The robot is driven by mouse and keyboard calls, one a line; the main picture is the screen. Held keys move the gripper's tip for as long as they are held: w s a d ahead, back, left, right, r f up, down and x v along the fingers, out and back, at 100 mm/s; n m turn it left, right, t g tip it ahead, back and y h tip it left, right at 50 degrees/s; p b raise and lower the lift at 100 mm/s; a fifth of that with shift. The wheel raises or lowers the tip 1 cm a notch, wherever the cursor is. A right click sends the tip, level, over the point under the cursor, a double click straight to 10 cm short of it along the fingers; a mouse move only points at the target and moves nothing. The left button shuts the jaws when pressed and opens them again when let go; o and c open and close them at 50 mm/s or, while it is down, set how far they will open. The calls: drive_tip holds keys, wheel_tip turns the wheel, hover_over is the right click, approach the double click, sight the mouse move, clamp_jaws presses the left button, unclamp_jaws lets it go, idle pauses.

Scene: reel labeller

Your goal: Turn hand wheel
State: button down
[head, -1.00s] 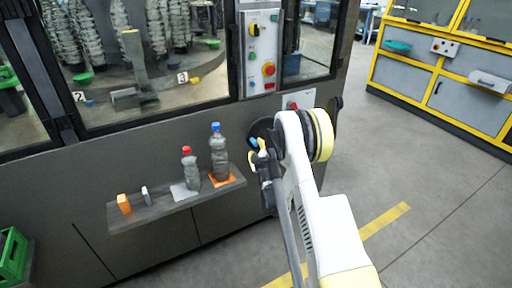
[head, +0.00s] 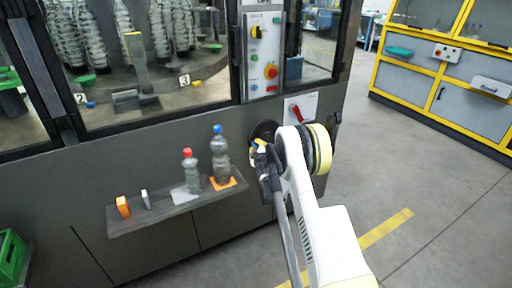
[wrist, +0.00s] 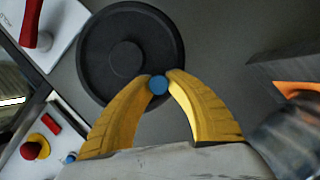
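The hand wheel (wrist: 107,52) is a black disc with a raised hub on the grey machine front. A blue knob (wrist: 158,84) stands at its rim, at the lower right in the wrist view. My gripper (wrist: 160,80) has its two yellow fingers on either side of this knob, with the tips appearing to touch it. In the head view, the wheel (head: 263,130) is partly hidden behind my gripper (head: 257,150) and arm, right of the shelf.
A shelf (head: 155,215) left of the wheel holds two bottles (head: 219,155) (head: 191,172) and small blocks. A red rotary switch (head: 297,114) is above right of the wheel, below a control panel (head: 262,55). Open floor (head: 420,180) lies to the right.

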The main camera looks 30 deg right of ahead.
drive_tip(key=shift+r+m+y, duration=0.5)
drive_tip(key=shift+r+m, duration=0.15)
drive_tip(key=shift+m, duration=0.05)
drive_tip(key=c, duration=1.3)
unclamp_jaws()
drive_tip(key=shift+o, duration=0.2)
drive_tip(key=shift+f, duration=0.1)
drive_tip(key=shift+s, duration=0.1)
drive_tip(key=v, duration=1.1)
drive_tip(key=shift+s+a+r, duration=0.2)
drive_tip(key=shift+s+r, duration=0.1)
drive_tip(key=shift+r, duration=0.05)
drive_tip(key=shift+p, duration=0.35)
